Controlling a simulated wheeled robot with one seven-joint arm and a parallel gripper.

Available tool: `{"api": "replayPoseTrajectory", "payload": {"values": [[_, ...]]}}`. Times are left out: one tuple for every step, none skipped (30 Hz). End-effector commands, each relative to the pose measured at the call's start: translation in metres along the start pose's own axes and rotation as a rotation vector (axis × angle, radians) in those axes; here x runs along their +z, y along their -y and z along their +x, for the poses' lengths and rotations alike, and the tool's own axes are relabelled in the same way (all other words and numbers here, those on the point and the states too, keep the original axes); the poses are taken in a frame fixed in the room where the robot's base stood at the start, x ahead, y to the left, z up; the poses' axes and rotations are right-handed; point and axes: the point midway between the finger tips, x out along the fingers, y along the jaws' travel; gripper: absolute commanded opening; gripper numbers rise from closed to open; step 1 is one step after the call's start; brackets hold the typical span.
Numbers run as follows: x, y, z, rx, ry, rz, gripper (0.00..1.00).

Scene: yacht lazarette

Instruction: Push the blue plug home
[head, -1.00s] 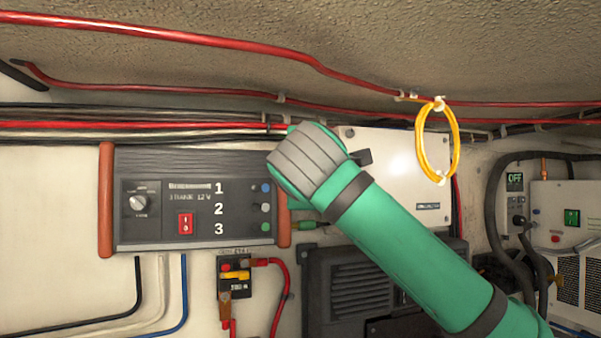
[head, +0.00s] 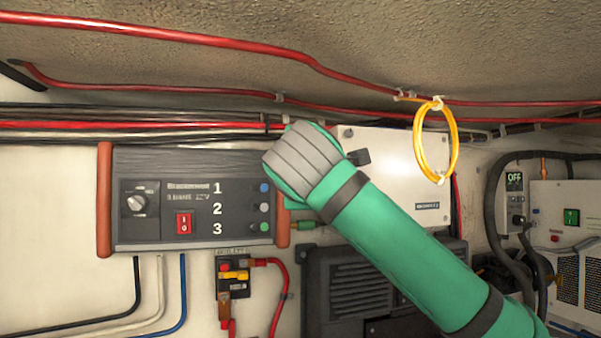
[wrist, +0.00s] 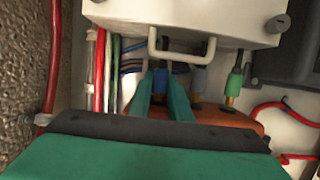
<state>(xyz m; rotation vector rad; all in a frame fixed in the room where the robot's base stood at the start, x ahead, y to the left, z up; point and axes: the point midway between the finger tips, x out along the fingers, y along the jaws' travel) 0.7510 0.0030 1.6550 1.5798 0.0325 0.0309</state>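The blue plug (wrist: 160,75) shows in the wrist view as a dark blue body between the two green fingers of my gripper (wrist: 162,90). The fingers lie along both sides of it, with little or no gap visible. Its front end and socket are hidden, so I cannot tell how deep it sits. In the head view my wrist covers the plug and fingers, at the right end of the dark control unit (head: 190,160). That unit has a blue dot beside 1, a white one beside 2 and a green one beside 3.
A grey-blue plug (wrist: 198,80) and a green plug (wrist: 235,80) stand right of my fingers. A white box (head: 400,165) with a pale bracket (wrist: 182,55) is close by. Red cables (head: 200,92) and a yellow cable loop (head: 419,140) hang above my arm.

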Motion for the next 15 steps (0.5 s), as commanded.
{"api": "replayPoseTrajectory", "payload": {"values": [[-0.022,0.001,-0.008,0.003,-0.041,-0.011,0.27],[-0.021,0.001,-0.009,0.003,-0.041,-0.011,0.27],[-0.021,0.001,-0.012,0.003,-0.041,-0.011,0.27],[-0.021,0.000,-0.014,0.004,-0.042,-0.011,0.27],[-0.020,0.000,-0.016,0.004,-0.043,-0.010,0.27],[-0.019,0.000,-0.019,0.004,-0.043,-0.010,0.27],[-0.019,0.000,-0.021,0.004,-0.043,-0.010,0.27],[-0.018,-0.001,-0.023,0.004,-0.042,-0.010,0.27],[-0.017,-0.001,-0.026,0.004,-0.042,-0.010,0.27],[-0.017,-0.001,-0.028,0.005,-0.042,-0.010,0.27],[-0.016,-0.001,-0.030,0.005,-0.042,-0.010,0.27],[-0.015,-0.001,-0.033,0.006,-0.042,-0.010,0.27],[-0.015,-0.001,-0.035,0.006,-0.042,-0.010,0.27],[-0.014,-0.002,-0.037,0.006,-0.042,-0.010,0.27],[-0.013,-0.002,-0.040,0.007,-0.042,-0.010,0.27]]}}
